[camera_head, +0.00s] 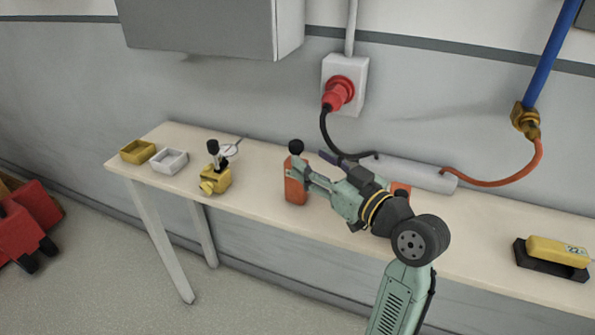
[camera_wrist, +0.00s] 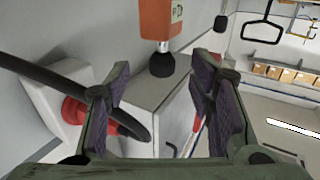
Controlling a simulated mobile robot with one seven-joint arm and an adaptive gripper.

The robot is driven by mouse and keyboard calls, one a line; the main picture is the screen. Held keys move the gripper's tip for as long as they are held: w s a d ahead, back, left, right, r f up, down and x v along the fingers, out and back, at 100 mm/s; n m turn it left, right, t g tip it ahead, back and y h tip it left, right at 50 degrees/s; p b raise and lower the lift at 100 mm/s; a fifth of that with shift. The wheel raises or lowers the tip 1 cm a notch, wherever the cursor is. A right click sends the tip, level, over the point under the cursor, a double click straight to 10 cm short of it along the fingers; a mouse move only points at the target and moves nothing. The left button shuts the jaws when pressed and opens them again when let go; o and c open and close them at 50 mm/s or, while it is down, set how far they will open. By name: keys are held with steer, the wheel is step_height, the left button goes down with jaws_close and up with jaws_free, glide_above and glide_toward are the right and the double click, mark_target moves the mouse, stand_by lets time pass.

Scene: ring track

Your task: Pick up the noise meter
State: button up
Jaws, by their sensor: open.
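The noise meter (camera_head: 296,190) is an orange body with a black ball on top, standing upright on the workbench. In the wrist view it appears upside down, with its orange body (camera_wrist: 158,18) at the top edge and the black ball below. My gripper (camera_head: 308,178) is at the meter's right side in the head view. In the wrist view my gripper (camera_wrist: 161,82) is open, with the ball lying between the fingertips in the picture. I cannot tell whether the fingers touch the meter. The fingers hide part of its right side in the head view.
The workbench (camera_head: 256,157) also holds a yellow tray (camera_head: 138,151), a white tray (camera_head: 169,161), a yellow gauge stand (camera_head: 216,180) and a yellow device on a black base (camera_head: 556,252). A red plug (camera_head: 339,92) with a black cable is on the wall behind. A grey cylinder (camera_head: 406,174) lies behind my arm.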

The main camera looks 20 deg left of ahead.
mark_target(301, 152)
steer(key=p+x, duration=0.1)
steer(key=x, duration=0.2)
steer(key=p+x, duration=0.1)
steer(key=x, duration=0.1)
steer(key=shift+s+a+r+p, duration=0.1)
steer(key=shift+s+r+p, duration=0.05)
steer(key=shift+r+p, duration=0.2)
steer(key=shift+w+a+f, duration=0.15)
steer(key=shift+w+a, duration=0.1)
steer(key=shift+a, duration=0.05)
jaws_close()
stand_by(0.4)
